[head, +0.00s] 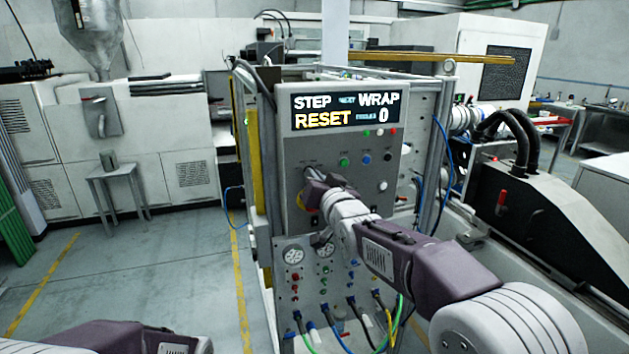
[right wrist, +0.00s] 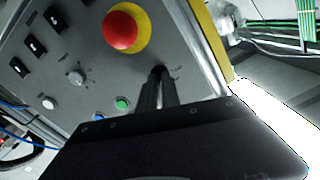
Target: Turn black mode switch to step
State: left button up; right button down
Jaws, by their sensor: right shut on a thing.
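The grey control panel (head: 361,146) stands upright under a display (head: 346,108) that reads STEP, WRAP, RESET and 0. My right gripper (head: 309,174) is at the panel's left part, its fingers pointing at the panel face. In the right wrist view its fingers (right wrist: 160,78) are shut at the panel surface on a small dark knob, which appears to be the black mode switch. The fingers hide most of the switch, so its pointer position cannot be read. My left gripper is out of view; only part of my left arm shows at the bottom left.
A red mushroom button (right wrist: 121,30) on a yellow base sits close beside the right fingers. A green button (right wrist: 122,103) and a grey rotary knob (right wrist: 76,78) are also near. Below the panel are gauges (head: 294,256) and hoses. Open floor lies to the left.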

jog(key=shift+f, duration=0.15)
dwell(0.3)
jog(key=c, duration=1.6)
grip_release()
jog(key=shift+o, duration=0.2)
jog(key=b+v, duration=0.2)
jog(key=v, duration=0.7)
jog(key=shift+b, duration=0.3)
